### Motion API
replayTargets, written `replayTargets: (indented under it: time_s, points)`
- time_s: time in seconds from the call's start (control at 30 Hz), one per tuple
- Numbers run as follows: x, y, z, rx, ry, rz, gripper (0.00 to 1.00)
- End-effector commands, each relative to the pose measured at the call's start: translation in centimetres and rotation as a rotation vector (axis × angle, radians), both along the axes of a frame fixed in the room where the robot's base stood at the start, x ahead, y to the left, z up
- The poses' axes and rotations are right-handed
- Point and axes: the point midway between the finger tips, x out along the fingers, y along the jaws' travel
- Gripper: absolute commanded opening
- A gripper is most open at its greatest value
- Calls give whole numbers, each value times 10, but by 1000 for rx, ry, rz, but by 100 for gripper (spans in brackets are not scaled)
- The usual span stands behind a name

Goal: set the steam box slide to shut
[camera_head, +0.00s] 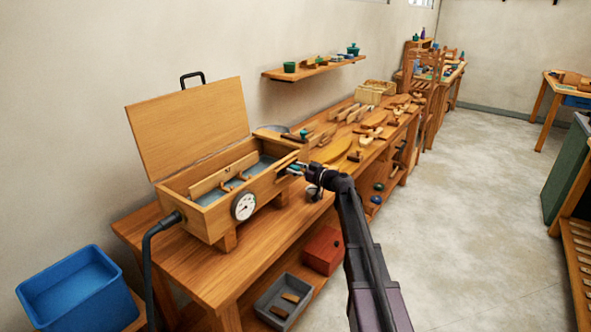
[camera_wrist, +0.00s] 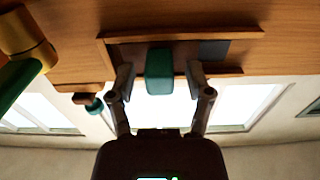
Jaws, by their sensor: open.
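The steam box (camera_head: 205,222) is a long wooden box on the bench, its lid (camera_head: 190,128) raised, with a round gauge (camera_head: 244,206) on its long side. In the wrist view, the slide's teal knob (camera_wrist: 159,70) sits between two wooden rails on the box wall (camera_wrist: 60,70). A dark grey square (camera_wrist: 213,50) shows between the rails, right of the knob. My gripper (camera_wrist: 160,76) is open, with one finger on each side of the knob; small gaps seem to show. In the head view my gripper (camera_head: 308,170) is at the box's right end and partly hides the slide.
A brass and green cylindrical part (camera_wrist: 28,45) is at the wrist view's left. The bench (camera_head: 190,262) holds several wooden tools beyond the box. A black hose (camera_head: 150,255) runs down at the box's near left. Open floor (camera_head: 470,210) lies to the right.

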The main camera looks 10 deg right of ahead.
Motion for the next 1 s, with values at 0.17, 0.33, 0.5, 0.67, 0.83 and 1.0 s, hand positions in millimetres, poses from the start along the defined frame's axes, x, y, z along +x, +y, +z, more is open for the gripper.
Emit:
replayTargets:
  time_s: [0.17,0.33,0.5,0.67,0.83,1.0]
  points:
    - [0,0,0,0,0,0,66]
    - [0,0,0,0,0,0,42]
    - [0,0,0,0,0,1,0]
    - [-1,1,0,0,0,1,0]
    - [-14,13,0,0,0,3,0]
    - [-32,31,0,1,-1,3,0]
